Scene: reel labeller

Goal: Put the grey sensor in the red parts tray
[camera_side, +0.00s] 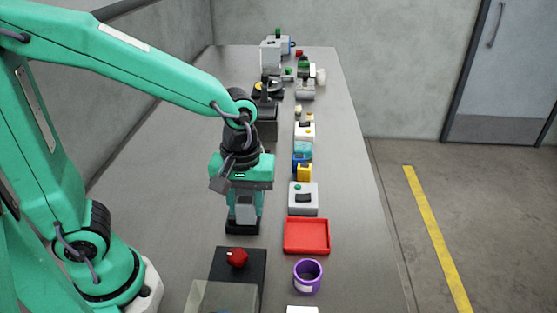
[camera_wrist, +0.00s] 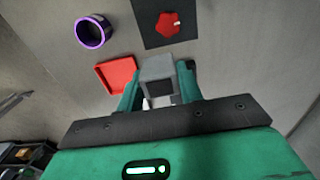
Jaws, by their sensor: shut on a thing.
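The grey sensor (camera_side: 244,207) is a small boxy block held between the fingers of my gripper (camera_side: 245,213), which points down over the table. In the wrist view the sensor (camera_wrist: 157,68) shows between the two green fingers of my gripper (camera_wrist: 160,82), with a dark patch on its near face. The red parts tray (camera_side: 306,237) lies flat on the table to the right of my gripper and looks empty. In the wrist view the tray (camera_wrist: 116,74) is just left of the fingers. I cannot tell the sensor's exact height above the table.
A purple cup (camera_side: 308,277) stands in front of the tray. A red knob-like part (camera_side: 237,258) sits on a black plate (camera_side: 225,261) in front of my gripper. A grey box (camera_side: 303,197) and several small items line the table behind the tray. The table's right edge is close.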

